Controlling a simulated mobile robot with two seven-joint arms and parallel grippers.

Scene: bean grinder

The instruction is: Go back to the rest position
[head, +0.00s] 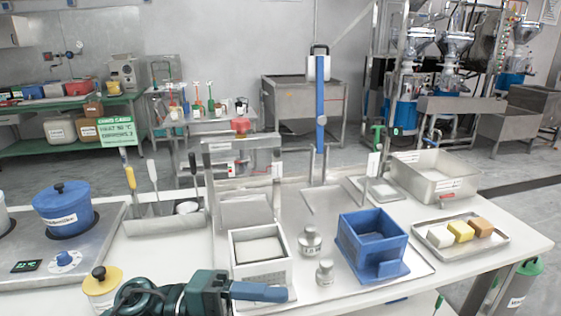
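My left gripper (275,292) shows at the bottom of the head view, with its dark green arm coming in from the lower left. Its blue-grey finger end points right, in front of the table's near edge and the white square box (262,273). Only one finger shape can be made out, so its opening is unclear. No object is seen in it. My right gripper is not in view. A blue open box (371,247) with a front ledge stands on a metal tray right of centre. Two metal weights (311,240) stand between the white and blue boxes.
A blue pot (64,212) sits on a stove at the left; a yellow-lidded jar (102,283) stands near my arm. A tray (440,243) holds coloured blocks at the right, with a metal bin (432,178) behind. Utensils stand in a metal holder (150,225).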

